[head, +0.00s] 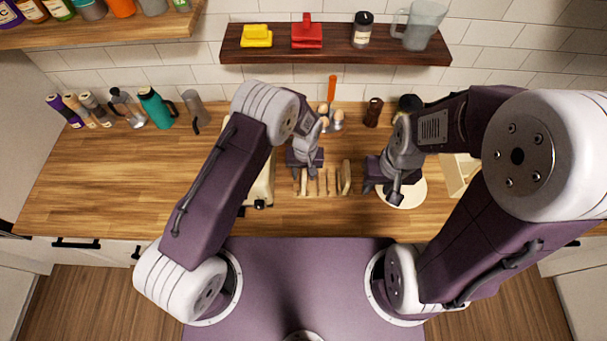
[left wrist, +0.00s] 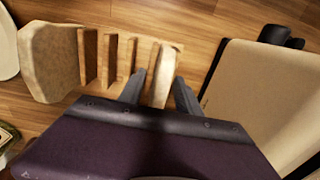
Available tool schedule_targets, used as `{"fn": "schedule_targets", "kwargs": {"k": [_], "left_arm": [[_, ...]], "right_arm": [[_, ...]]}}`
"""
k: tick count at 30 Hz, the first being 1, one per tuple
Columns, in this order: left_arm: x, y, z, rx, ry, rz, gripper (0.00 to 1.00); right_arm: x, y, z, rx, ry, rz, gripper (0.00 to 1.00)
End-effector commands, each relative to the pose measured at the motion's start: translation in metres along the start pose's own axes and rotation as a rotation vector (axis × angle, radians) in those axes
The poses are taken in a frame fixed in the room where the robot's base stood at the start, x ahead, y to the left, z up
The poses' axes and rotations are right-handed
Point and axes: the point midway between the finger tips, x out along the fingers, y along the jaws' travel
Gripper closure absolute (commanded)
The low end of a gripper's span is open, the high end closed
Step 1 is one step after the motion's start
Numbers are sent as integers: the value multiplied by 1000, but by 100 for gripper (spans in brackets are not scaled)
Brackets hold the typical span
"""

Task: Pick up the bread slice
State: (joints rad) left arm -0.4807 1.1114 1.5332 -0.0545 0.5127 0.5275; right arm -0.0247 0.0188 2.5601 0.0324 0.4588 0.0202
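A wooden rack (head: 320,190) with several upright slats stands on the counter. A bread slice (head: 345,177) stands at its right end and shows in the left wrist view (left wrist: 52,62) at the left. My left gripper (head: 304,168) is over the rack's left end, pointing down. In the left wrist view its fingers (left wrist: 159,92) are apart, either side of a pale upright slab (left wrist: 161,75), seen edge-on, which looks like another bread slice. Contact is not clear. My right gripper (head: 381,190) looks open and empty by the left edge of a round plate (head: 408,190).
A cream toaster-like appliance (left wrist: 265,95) stands close beside the rack, partly behind my left arm in the head view. Bottles and a teal jug (head: 157,108) stand at the back left. A shelf (head: 335,45) hangs above. The left counter is clear.

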Motion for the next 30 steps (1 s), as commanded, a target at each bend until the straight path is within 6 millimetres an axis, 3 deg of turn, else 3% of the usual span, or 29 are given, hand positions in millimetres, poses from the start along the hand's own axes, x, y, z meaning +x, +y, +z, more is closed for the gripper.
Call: {"fn": "schedule_targets", "kwargs": {"k": [4, 9, 20, 30], "left_arm": [[0, 0, 0, 0, 1, 1, 60], [0, 0, 0, -1, 1, 1, 100], [-3, 0, -1, -1, 2, 1, 100], [-53, -1, -2, -2, 6, 3, 100]], "right_arm": [[1, 0, 0, 0, 0, 0, 64], [1, 0, 0, 0, 0, 0, 64], [3, 0, 0, 0, 0, 0, 64], [23, 0, 2, 0, 0, 0, 64]]}}
